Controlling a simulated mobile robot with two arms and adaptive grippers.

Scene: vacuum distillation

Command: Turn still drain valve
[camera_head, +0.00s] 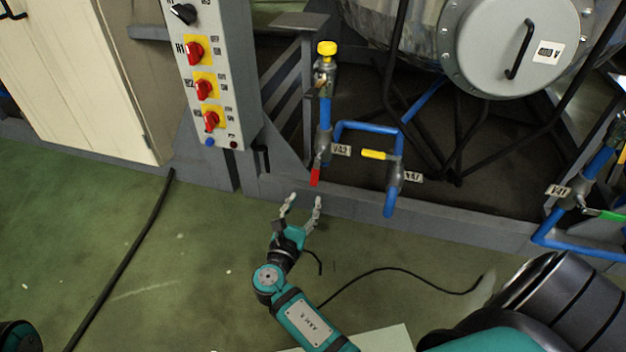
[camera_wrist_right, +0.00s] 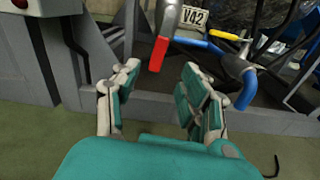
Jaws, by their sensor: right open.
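Several valves sit on blue pipes below the still (camera_head: 520,45). The valve tagged V42 has a red handle (camera_head: 315,177) hanging down. It also shows in the right wrist view as a red lever (camera_wrist_right: 158,54), upper middle. A second valve, right of it, has a yellow handle (camera_head: 376,154) lying level. A third, at the right edge, has a green handle (camera_head: 606,214). Which one is the still drain valve I cannot tell. My right gripper (camera_head: 303,203) is open and empty, just below the red handle. In the wrist view its spread fingers (camera_wrist_right: 160,75) stand either side below the lever.
A grey control panel (camera_head: 212,70) with red knobs stands left of the valves. A grey frame beam (camera_head: 440,218) runs along the floor behind the gripper. Black cables lie on the green floor (camera_head: 180,250), which is mostly clear. A yellow-capped fitting (camera_head: 327,48) tops the pipe.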

